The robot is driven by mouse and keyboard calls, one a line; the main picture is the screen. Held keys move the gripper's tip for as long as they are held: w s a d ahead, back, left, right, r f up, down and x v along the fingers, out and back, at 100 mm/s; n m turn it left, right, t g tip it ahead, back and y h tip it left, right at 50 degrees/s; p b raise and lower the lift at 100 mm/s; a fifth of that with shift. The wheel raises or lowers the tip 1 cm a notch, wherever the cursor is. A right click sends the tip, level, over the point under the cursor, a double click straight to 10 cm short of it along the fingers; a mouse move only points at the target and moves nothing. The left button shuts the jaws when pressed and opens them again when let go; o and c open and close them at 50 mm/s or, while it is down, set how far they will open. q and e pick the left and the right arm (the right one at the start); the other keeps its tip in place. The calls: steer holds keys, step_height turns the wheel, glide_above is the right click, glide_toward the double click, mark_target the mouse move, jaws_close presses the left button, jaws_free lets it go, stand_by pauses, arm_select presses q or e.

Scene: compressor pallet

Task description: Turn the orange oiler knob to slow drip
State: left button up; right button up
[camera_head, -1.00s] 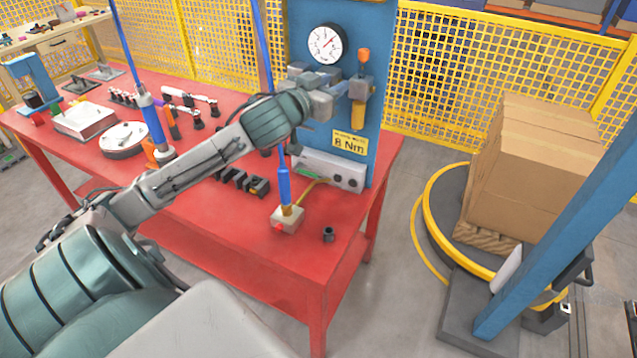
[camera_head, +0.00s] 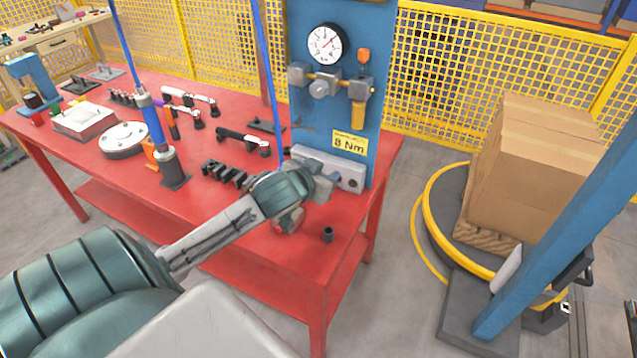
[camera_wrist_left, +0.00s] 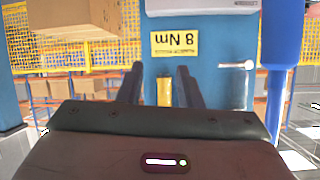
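The orange oiler knob (camera_head: 364,55) sits atop the oiler on the blue panel (camera_head: 330,115), above the yellow oiler bowl (camera_head: 358,115) and right of the gauge (camera_head: 325,43). I cannot tell its turn setting. My left gripper (camera_head: 326,181) is well below the knob, in front of the panel's lower part, touching neither knob nor bowl. In the left wrist view, which is upside down, its two fingers (camera_wrist_left: 160,88) stand apart. A yellow piece, apparently the bowl (camera_wrist_left: 164,92), shows beyond them in the gap. The knob is hidden there. My right gripper is not in view.
The yellow 8 Nm label (camera_head: 349,142) and a grey box (camera_head: 330,168) are on or against the panel. A blue hanging tool (camera_wrist_left: 283,60) is close beside my left gripper. A dark socket (camera_head: 328,234) stands on the red table (camera_head: 290,262). Boxes (camera_head: 535,155) stand at right.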

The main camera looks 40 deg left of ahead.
arm_select(q)
steer(key=s+d+f+g, duration=0.2)
steer(key=s+f, duration=0.2)
steer(key=f, duration=0.2)
steer(key=shift+f, duration=0.4)
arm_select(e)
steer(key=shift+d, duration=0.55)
